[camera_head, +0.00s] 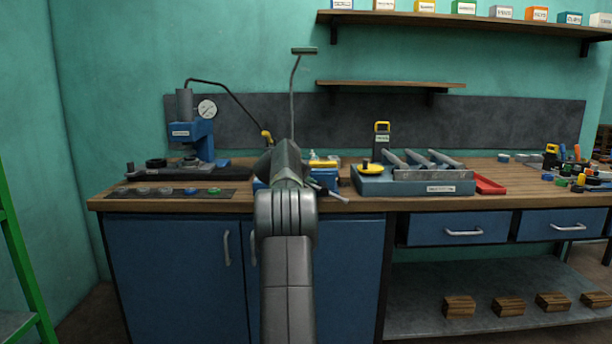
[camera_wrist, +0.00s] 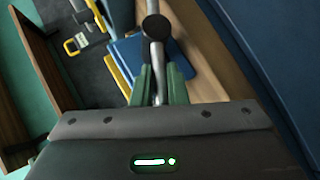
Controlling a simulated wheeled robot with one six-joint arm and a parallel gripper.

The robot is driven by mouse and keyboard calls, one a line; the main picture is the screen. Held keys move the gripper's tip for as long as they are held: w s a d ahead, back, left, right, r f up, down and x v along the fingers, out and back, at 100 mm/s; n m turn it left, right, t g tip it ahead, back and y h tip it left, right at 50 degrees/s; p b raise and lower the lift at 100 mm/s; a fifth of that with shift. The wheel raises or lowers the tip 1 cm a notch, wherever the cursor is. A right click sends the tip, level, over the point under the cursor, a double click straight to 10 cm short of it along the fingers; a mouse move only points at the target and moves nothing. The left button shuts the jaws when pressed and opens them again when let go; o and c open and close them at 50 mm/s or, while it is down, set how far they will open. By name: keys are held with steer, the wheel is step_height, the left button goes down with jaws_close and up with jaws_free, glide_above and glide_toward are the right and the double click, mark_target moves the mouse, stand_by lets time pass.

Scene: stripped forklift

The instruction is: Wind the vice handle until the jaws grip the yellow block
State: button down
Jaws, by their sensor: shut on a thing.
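The blue vice (camera_head: 333,178) sits at the front of the workbench, partly hidden behind my arm. A yellow piece (camera_head: 323,163), probably the block, shows at its top; its contact with the jaws is unclear. The grey handle bar (camera_head: 331,192) sticks out in front, slanting down to the right. In the wrist view, my gripper (camera_wrist: 159,88) has its green fingers closed on the handle bar (camera_wrist: 156,55), which runs up to a dark round hub (camera_wrist: 157,26). The vice's blue body (camera_wrist: 130,52) lies behind, with yellow edges beside it. My fingertips are hidden in the head view.
A blue press with a gauge (camera_head: 193,135) stands left on the bench (camera_head: 240,201). To the right are a grey-blue fixture (camera_head: 413,184) with bars, a red tray (camera_head: 489,185) and scattered small parts. A thin lamp-like post (camera_head: 293,95) rises behind my arm.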

steer(key=shift+s+d+r+m+g+y+p, duration=0.15)
steer(key=shift+d+m+g+y+p, duration=0.2)
steer(key=shift+p, duration=0.7)
steer(key=shift+f+y+p, duration=0.2)
steer(key=shift+y+p, duration=0.1)
steer(key=shift+y, duration=0.05)
steer(key=c, duration=1.5)
jaws_free()
steer(key=shift+d+r, duration=0.1)
steer(key=shift+o, duration=0.2)
steer(key=shift+r, duration=0.1)
steer(key=shift+r, duration=0.1)
steer(key=v, duration=1.3)
steer(key=shift+s+a+p, duration=0.3)
steer(key=shift+s+p, duration=0.05)
steer(key=shift+p, duration=0.1)
